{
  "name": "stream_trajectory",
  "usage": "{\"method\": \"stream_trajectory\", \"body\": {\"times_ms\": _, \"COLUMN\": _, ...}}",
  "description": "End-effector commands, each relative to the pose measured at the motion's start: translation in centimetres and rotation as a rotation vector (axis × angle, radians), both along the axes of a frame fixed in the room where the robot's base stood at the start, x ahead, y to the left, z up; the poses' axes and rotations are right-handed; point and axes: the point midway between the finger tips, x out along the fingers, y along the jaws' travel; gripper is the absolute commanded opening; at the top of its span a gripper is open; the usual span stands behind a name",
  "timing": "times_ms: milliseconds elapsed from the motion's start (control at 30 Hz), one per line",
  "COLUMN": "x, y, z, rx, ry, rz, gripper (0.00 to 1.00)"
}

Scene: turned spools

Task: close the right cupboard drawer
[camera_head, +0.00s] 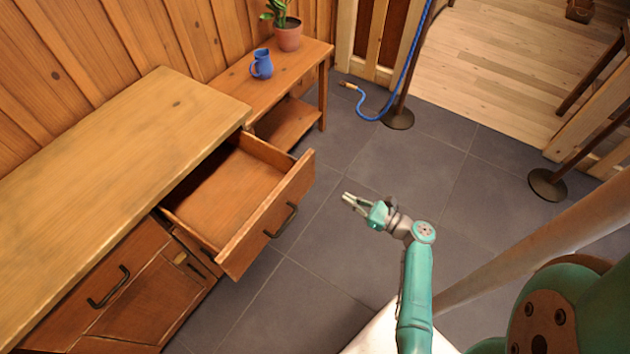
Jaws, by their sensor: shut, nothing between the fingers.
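The right cupboard drawer (270,216) is pulled well out of the wooden cupboard (110,140). Its inside (225,185) looks empty. A dark bar handle (282,221) is on its front panel. My gripper (347,198) is shut and empty, to the right of the drawer front and apart from it, over the tiled floor. The fingers point left toward the drawer front.
A low wooden side table (275,82) beside the cupboard bears a blue jug (261,64) and a potted plant (288,33). A blue rope (408,68) hangs by a post with a round base (397,118). Another post base (547,185) stands at right. Grey tiles (340,255) before the drawer are clear.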

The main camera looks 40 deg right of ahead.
Motion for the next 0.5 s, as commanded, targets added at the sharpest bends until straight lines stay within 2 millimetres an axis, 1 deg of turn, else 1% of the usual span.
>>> {"method": "stream_trajectory", "body": {"times_ms": 500, "x": 8.0, "y": 2.3, "z": 0.0, "rx": -0.002, "ry": 0.0, "rz": 0.004, "gripper": 0.0}}
